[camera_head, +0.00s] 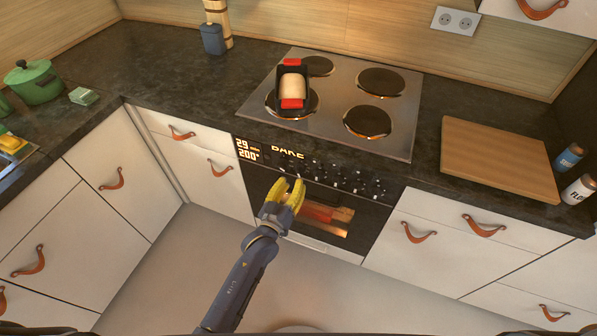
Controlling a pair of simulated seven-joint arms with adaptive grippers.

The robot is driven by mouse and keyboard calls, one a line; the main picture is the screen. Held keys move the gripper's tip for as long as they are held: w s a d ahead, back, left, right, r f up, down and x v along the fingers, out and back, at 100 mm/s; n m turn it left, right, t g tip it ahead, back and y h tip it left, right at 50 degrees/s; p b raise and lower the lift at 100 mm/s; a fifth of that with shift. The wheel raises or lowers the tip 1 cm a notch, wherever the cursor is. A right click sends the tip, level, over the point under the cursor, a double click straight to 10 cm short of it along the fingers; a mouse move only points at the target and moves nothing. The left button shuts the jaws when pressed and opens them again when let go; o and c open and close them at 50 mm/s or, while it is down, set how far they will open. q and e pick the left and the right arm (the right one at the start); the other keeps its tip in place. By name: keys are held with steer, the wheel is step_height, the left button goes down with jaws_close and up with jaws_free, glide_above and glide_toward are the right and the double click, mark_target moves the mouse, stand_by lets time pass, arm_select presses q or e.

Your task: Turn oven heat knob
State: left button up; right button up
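The oven (262,188) is built in under the dark counter. Its black front carries a row of small dark knobs (336,175) with light markings. The lit display (247,149) reads 29 and 200°, and the word BAKE glows to its right. Which knob sets the heat cannot be read. My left gripper (288,187), with yellow fingertips, is in front of the oven, just below the left part of the knob row. Its fingers are apart with nothing seen between them. Contact with the oven front cannot be told. My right gripper is not in view.
The oven window (334,222) glows, with something reddish inside. A loaf pan (292,75) with red handles sits on the cooktop (341,99). A wooden board (497,160) lies right and a green pot (33,82) stands left. White drawers with leather pulls flank the oven.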

mark_target(298, 173)
arm_select(q)
steer(key=shift+x, duration=3)
jaws_close()
